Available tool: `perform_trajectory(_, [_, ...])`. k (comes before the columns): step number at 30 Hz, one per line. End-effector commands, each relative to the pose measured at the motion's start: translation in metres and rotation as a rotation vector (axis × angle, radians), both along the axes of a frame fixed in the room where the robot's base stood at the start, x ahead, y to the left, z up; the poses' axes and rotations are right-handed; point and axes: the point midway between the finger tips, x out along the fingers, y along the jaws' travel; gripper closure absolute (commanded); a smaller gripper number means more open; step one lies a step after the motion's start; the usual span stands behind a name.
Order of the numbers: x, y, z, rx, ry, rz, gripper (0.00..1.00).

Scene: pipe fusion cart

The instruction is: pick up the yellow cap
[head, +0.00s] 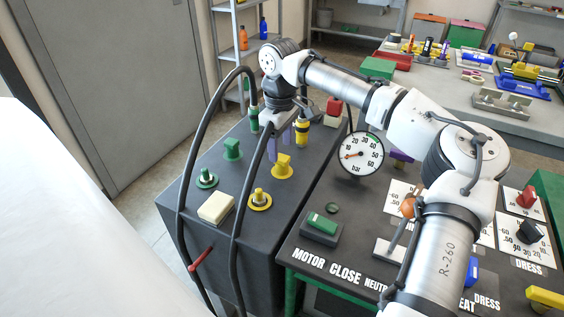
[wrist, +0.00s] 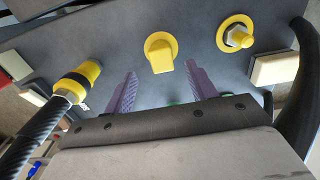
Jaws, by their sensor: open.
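The yellow cap (head: 283,163) sits upright on its round yellow base on top of the dark cart box. In the wrist view the yellow cap (wrist: 160,50) lies just beyond my fingertips, roughly centred between them. My gripper (head: 280,145) has purple fingers and hangs close above and behind the cap in the head view. In the wrist view my gripper (wrist: 160,70) is open, with nothing between its fingers. A gap shows between the fingertips and the cap; its height is hard to judge.
A bare yellow-ringed fitting (wrist: 238,38) and a yellow hose connector (wrist: 78,83) flank the cap. A green cap (head: 232,149), a green-ringed fitting (head: 206,178) and a cream block (head: 215,208) stand on the box. Black hoses (head: 185,150) arch over it. A pressure gauge (head: 360,153) stands at right.

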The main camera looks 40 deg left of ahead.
Motion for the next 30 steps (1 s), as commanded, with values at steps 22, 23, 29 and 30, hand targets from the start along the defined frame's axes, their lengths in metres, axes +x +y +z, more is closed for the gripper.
perform_trajectory(22, [-0.002, -0.006, -0.042, 0.001, -0.001, -0.001, 0.66])
perform_trajectory(23, [-0.002, -0.006, -0.042, 0.001, -0.001, -0.001, 0.7])
perform_trajectory(29, [-0.002, -0.006, -0.042, 0.001, -0.001, -0.001, 0.91])
perform_trajectory(30, [-0.002, -0.006, -0.042, 0.001, -0.001, -0.001, 0.92])
